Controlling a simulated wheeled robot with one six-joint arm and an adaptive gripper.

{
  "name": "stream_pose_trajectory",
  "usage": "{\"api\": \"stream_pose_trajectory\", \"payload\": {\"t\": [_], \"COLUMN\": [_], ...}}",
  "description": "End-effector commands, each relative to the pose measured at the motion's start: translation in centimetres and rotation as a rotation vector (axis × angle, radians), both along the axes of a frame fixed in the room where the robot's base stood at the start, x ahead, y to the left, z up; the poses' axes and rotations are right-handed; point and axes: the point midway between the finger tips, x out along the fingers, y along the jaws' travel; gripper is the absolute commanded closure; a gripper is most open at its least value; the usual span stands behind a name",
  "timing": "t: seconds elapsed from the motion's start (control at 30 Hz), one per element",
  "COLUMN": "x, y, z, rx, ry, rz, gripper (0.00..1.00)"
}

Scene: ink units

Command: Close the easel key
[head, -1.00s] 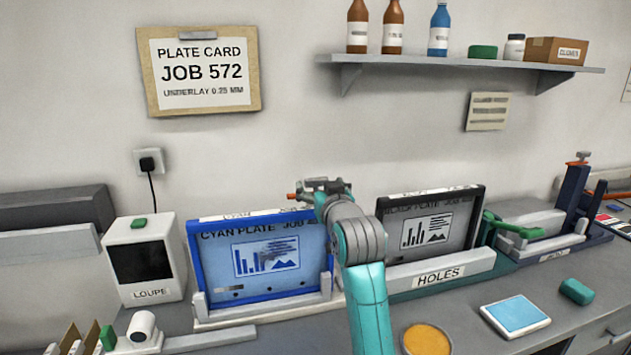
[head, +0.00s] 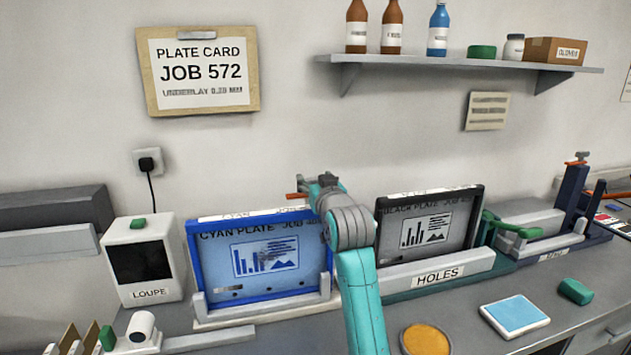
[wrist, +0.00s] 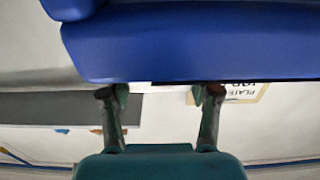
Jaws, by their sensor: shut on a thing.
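The blue easel holding the cyan plate (head: 265,258) stands on the bench at centre left. A short orange bar, which looks like the easel key (head: 297,196), sticks out left of my gripper at the easel's upper right corner. My gripper (head: 312,190) is at that corner, shut on the key; the hold itself is mostly hidden. In the wrist view a wide blue bar (wrist: 190,42) crosses the top, and my gripper's two fingers (wrist: 160,95) stand apart just below it. What lies between their tips is hidden behind the bar.
The black plate (head: 428,230) in its frame stands close right of my arm, behind the HOLES rail (head: 440,271). The white loupe box (head: 145,262) is left of the easel. A shelf (head: 460,63) with bottles hangs above. An orange-topped round tin (head: 426,340) sits in front.

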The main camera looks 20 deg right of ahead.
Motion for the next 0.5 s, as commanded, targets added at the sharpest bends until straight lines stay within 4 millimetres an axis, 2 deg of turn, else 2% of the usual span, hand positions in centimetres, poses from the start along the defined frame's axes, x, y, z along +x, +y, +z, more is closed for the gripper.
{"api": "stream_pose_trajectory", "payload": {"t": [0.27,0.5], "x": [0.01,0.01], "y": [-0.07,-0.2], "z": [0.0,0.02], "rx": [0.0,0.001], "ry": [0.0,0.0], "rz": [0.02,0.119], "gripper": [1.0,1.0]}}
